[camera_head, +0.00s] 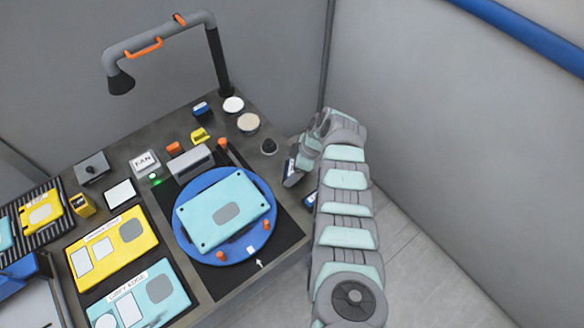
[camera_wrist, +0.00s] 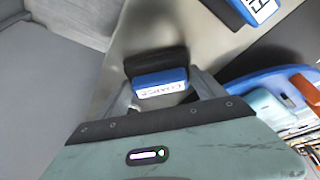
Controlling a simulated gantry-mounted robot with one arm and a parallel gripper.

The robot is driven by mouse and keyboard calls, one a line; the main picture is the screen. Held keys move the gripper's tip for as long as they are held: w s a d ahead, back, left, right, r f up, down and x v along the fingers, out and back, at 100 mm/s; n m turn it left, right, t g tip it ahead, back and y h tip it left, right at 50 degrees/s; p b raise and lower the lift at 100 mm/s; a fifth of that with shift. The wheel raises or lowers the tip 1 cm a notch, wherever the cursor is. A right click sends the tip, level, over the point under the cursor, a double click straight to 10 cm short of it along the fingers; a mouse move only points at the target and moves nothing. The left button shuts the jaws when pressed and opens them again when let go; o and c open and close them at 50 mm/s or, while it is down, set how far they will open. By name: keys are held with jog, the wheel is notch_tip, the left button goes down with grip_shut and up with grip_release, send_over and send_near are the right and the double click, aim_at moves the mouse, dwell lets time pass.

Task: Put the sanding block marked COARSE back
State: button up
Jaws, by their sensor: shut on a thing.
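My gripper (camera_wrist: 163,93) is shut on a blue sanding block (camera_wrist: 160,80) with a dark part behind it. Its white label seems to read COARSE, but the letters are small. In the head view the gripper (camera_head: 293,172) is at the right edge of the workbench, with the block partly hidden. I cannot tell whether the block touches the bench. A second blue block (camera_wrist: 243,10) with a white label lies at the top right of the wrist view. In the head view, a blue block (camera_head: 311,199) shows beside my arm.
A blue turntable (camera_head: 262,238) bears a light-blue panel. A dark knob (camera_head: 268,146) and round tins (camera_head: 248,122) stand behind my gripper. A lamp arm (camera_head: 160,42) overhangs the back left. Yellow (camera_head: 112,245) and light-blue cases lie at left. A wall is at right.

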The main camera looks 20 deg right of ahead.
jog(key=shift+f, duration=0.2)
jog(key=o, duration=1.6)
jog(key=shift+c, duration=0.2)
jog(key=shift+r, duration=0.2)
jog(key=shift+d+r, duration=0.2)
jog(key=shift+r, duration=0.2)
jog(key=v, duration=1.1)
jog(key=shift+r, duration=0.1)
